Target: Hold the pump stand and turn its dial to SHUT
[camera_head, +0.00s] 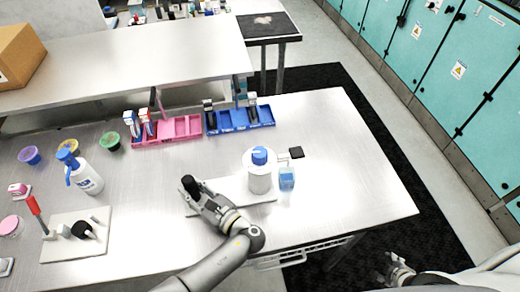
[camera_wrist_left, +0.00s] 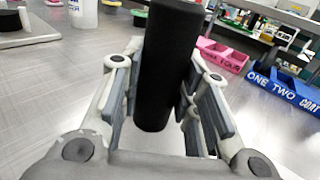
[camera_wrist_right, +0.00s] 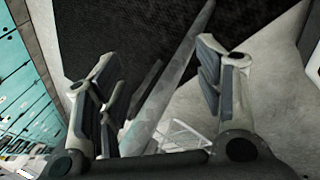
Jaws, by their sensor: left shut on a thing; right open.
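The pump stand is a white cylinder (camera_head: 260,181) with a blue top (camera_head: 259,156), standing on a pale flat base (camera_head: 236,190) on the steel table. A short arm with a dark square end (camera_head: 296,152) sticks out at its right. Which part is the dial, and any SHUT marking, I cannot make out. My left gripper (camera_head: 205,196) is shut on the upright black handle (camera_head: 190,186) at the base's left end; the handle fills the middle of the left wrist view (camera_wrist_left: 166,65). My right gripper (camera_head: 397,268) is open and empty, beyond the table's right edge; its spread fingers show in the right wrist view (camera_wrist_right: 165,95).
A blue clear container (camera_head: 287,178) stands close right of the pump. Pink (camera_head: 180,128) and blue (camera_head: 240,120) trays sit behind it. A spray bottle (camera_head: 84,174) and a pale board (camera_head: 76,247) are at left. The table's right part is clear.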

